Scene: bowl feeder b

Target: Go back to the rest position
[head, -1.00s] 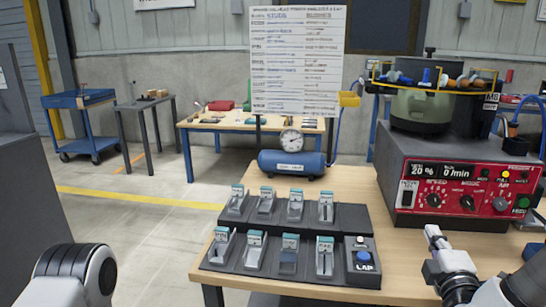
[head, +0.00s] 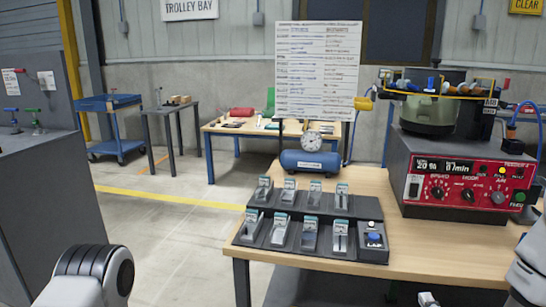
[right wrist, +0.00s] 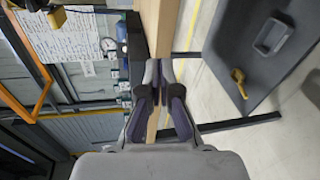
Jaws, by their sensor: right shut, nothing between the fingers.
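My right gripper (head: 428,299) shows only as a small tip at the bottom edge of the head view, with part of my right arm at the lower right corner. In the right wrist view the right gripper (right wrist: 160,85) is shut and empty, with the table edge beyond its fingers. My left arm (head: 95,275) shows at the lower left of the head view; its gripper is out of the picture.
The wooden table (head: 440,236) holds the stepped rack (head: 290,252) of small labelled holders and the red control box (head: 462,182) under the bowl feeder (head: 430,112). A grey cabinet (head: 45,190) stands at the left. Open floor (head: 165,240) lies between.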

